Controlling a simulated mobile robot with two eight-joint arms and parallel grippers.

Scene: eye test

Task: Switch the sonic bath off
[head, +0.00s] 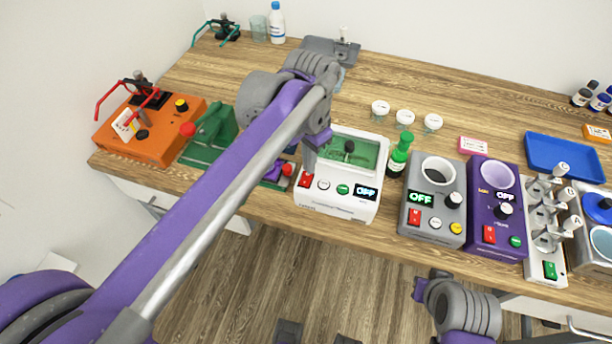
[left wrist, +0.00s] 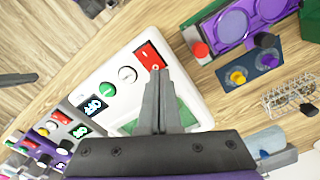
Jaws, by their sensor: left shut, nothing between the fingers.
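A white box with a green window (head: 340,203) stands at the bench's front edge. It has a red switch (head: 305,181), a white button, a green button (head: 342,189) and a lit display (head: 367,192) reading OFF. I cannot read a name on it, so I cannot tell whether it is the sonic bath. My left gripper (head: 311,162) is shut and empty over it, close to the red switch. In the left wrist view the shut fingertips (left wrist: 157,76) are just beside the red switch (left wrist: 150,56); contact cannot be told. Only part of my right arm shows, without clear fingers.
A green device (head: 212,133) and an orange device (head: 148,143) are on the left.

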